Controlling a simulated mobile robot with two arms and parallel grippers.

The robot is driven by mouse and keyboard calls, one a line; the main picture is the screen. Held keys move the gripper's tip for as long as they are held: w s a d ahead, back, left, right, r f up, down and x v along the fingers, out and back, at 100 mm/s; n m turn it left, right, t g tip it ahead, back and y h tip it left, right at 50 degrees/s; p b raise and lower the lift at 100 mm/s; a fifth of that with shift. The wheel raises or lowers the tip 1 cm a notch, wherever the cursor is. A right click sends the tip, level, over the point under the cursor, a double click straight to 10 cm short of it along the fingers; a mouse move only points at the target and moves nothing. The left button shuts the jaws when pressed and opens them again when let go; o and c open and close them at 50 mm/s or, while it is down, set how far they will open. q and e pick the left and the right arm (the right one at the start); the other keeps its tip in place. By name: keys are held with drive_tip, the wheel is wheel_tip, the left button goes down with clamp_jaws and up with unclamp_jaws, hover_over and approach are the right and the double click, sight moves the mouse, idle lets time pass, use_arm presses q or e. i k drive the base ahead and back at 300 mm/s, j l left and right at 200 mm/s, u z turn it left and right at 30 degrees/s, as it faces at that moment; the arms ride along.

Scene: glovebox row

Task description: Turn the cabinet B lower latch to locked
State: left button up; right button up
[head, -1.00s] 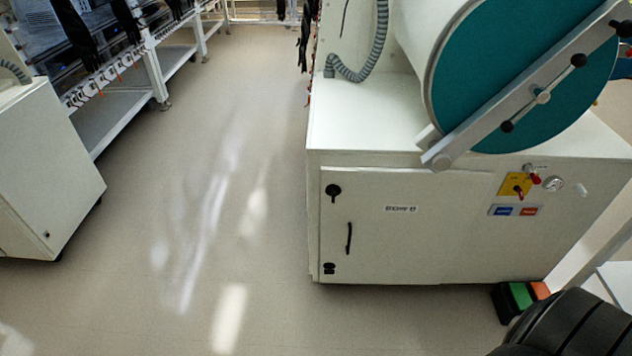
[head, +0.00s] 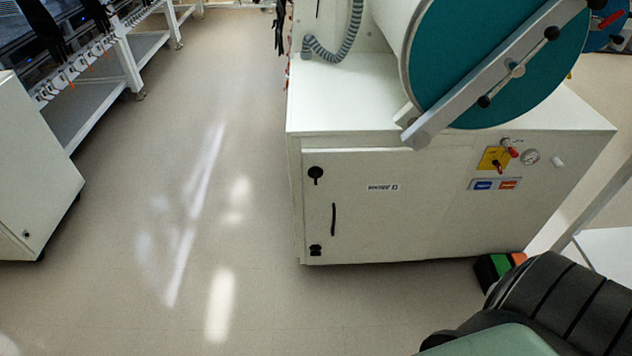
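A white cabinet (head: 385,225) stands at the centre right; the small label (head: 383,188) on its door is too small to read with certainty. The door has a black upper latch (head: 316,174) at its top left and a black lower latch (head: 315,250) near its bottom left corner. A black vertical handle (head: 333,219) sits between them. The lower latch is small, and I cannot tell which way it is turned. The door looks shut. Neither of my grippers is in view.
A teal round hatch with a grey bar (head: 440,115) tops the cabinet. A yellow switch plate (head: 494,159) and gauge (head: 529,157) are at its right. A pedal box (head: 487,268) lies on the floor. Open floor (head: 150,230) is at left, beside another white cabinet (head: 35,175).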

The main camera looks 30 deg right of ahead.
sight(315, 248)
drive_tip(key=z, duration=1.05)
drive_tip(key=i, duration=0.05)
